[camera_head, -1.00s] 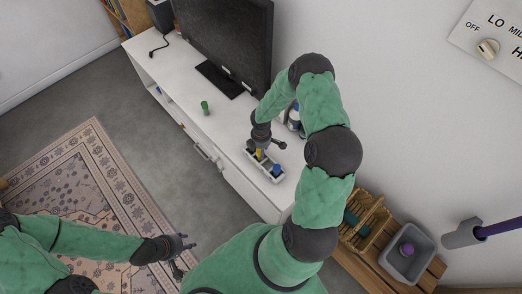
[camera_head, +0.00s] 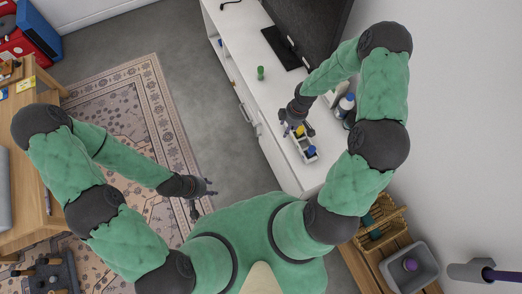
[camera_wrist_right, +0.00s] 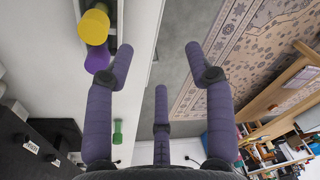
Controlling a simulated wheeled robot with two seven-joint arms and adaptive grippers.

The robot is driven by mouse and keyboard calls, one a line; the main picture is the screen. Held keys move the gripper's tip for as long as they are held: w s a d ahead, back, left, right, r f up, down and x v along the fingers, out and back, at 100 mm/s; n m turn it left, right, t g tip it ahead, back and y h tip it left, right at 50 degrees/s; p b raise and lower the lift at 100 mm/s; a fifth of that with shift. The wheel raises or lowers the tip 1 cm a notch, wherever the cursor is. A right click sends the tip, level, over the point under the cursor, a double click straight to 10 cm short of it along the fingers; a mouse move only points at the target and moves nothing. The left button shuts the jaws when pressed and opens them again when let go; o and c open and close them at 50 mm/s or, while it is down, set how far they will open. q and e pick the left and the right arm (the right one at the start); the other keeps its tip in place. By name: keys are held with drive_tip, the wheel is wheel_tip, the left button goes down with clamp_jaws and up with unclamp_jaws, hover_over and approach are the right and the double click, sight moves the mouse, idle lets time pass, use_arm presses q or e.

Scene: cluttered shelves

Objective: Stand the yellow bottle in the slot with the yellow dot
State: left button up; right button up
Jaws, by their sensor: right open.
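The yellow bottle (camera_head: 299,130) shows at the far part of a white slotted tray (camera_head: 307,158) on the white cabinet; whether it is seated in a slot is unclear. A blue-topped bottle (camera_head: 311,150) stands in the near part. My right gripper (camera_head: 291,122) is open and empty, just beside the yellow bottle. In the right wrist view, the yellow bottle (camera_wrist_right: 94,26) and a purple object (camera_wrist_right: 98,58) are beside the left-hand finger, outside the spread fingers. No yellow dot can be made out. My left gripper (camera_head: 203,195) is open and empty over the rug.
A green object (camera_head: 261,72) stands farther along the white cabinet, with a TV (camera_head: 310,28) behind. A white-and-blue bottle (camera_head: 345,105) is near the wall beside my right arm. A basket (camera_head: 380,225) and grey bin (camera_head: 411,265) are at lower right.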

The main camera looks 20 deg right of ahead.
drive_tip(key=s+a+f+m+y, duration=0.1)
drive_tip(key=s+a+m, duration=0.5)
drive_tip(key=a, duration=0.3)
drive_tip(key=s+a+f+m+y, duration=0.1)
drive_tip(key=s+a+m, duration=0.5)
drive_tip(key=a, duration=0.3)
drive_tip(key=shift+s+a+f, duration=0.15)
drive_tip(key=shift+s+f, duration=0.1)
drive_tip(key=shift+s, duration=0.25)
